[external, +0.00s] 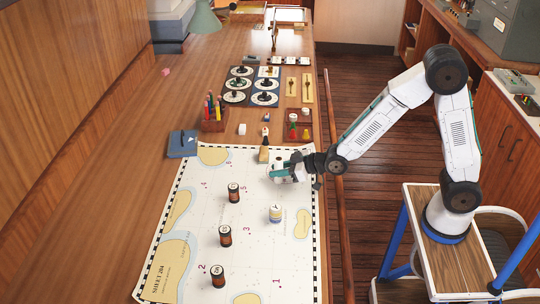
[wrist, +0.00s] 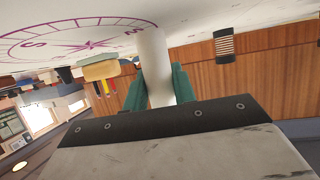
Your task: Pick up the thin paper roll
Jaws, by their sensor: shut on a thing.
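The thin paper roll (wrist: 153,52) is a plain white cylinder in the middle of the wrist view. My gripper (wrist: 160,84) is shut on it, one green finger on each side. The roll reaches up in that picture to the white chart surface; I cannot tell whether it touches it. In the external view my gripper (external: 285,171) is low over the upper right part of the chart (external: 262,254). The roll is hard to tell apart from my white and teal gripper there.
Dark banded cylinders (external: 234,193) and a pale one (external: 276,213) stand on the chart. A wooden-handled item (external: 264,153) is just left of my gripper. A wooden rail runs along the right table edge.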

